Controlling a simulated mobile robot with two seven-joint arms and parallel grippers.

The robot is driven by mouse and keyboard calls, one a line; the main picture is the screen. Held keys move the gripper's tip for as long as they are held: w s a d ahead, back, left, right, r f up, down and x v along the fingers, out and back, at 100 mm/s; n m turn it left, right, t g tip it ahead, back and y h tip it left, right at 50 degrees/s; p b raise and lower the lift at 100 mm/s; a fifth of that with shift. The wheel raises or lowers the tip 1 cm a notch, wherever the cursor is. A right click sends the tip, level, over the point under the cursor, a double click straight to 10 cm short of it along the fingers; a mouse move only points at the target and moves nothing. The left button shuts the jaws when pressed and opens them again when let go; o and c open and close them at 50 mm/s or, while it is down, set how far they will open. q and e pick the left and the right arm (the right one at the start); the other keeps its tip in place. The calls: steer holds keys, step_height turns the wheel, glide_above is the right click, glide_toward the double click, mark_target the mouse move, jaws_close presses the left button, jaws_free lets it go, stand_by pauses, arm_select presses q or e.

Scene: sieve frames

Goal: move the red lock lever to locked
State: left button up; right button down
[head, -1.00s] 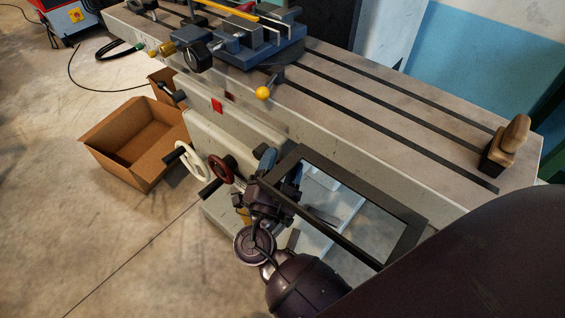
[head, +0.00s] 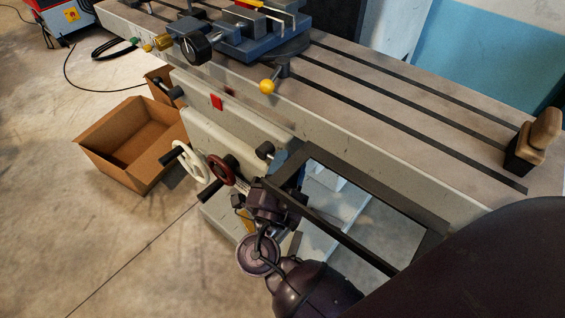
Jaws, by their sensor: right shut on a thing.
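A small red piece (head: 217,102) sits on the front face of the grey machine, below the table edge. It may be the lock lever; its position cannot be read at this size. My right gripper (head: 282,180) is low in front of the machine, to the right of and below the red piece and apart from it. It is shut on a dark rectangular frame (head: 409,207), at the frame's near left side. The frame is see-through in the middle. My left gripper is not in view.
The slotted machine table (head: 390,125) carries a blue vise (head: 262,40) and a wooden-handled block (head: 533,138). A yellow ball knob (head: 267,87), a white handwheel (head: 188,160) and a dark red handwheel (head: 221,170) stick out. An open cardboard box (head: 135,145) stands on the floor.

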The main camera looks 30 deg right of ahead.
step_height(320, 180, down, 2)
steer(key=shift+f+m+b, duration=0.1)
steer(key=shift+m+b, duration=0.3)
steer(key=shift+b, duration=0.75)
steer(key=shift+m+h, duration=0.4)
steer(key=shift+m, duration=0.2)
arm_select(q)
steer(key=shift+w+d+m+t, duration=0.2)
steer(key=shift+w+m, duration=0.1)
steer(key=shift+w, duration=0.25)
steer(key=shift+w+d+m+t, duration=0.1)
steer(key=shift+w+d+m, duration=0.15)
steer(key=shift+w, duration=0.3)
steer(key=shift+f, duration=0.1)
arm_select(e)
steer(key=c, duration=1.1)
jaws_free()
steer(key=shift+c, duration=0.2)
steer(key=o, duration=0.3)
steer(key=shift+r, duration=0.2)
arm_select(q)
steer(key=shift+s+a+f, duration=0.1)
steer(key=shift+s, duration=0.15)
arm_select(e)
steer(key=shift+r, duration=0.15)
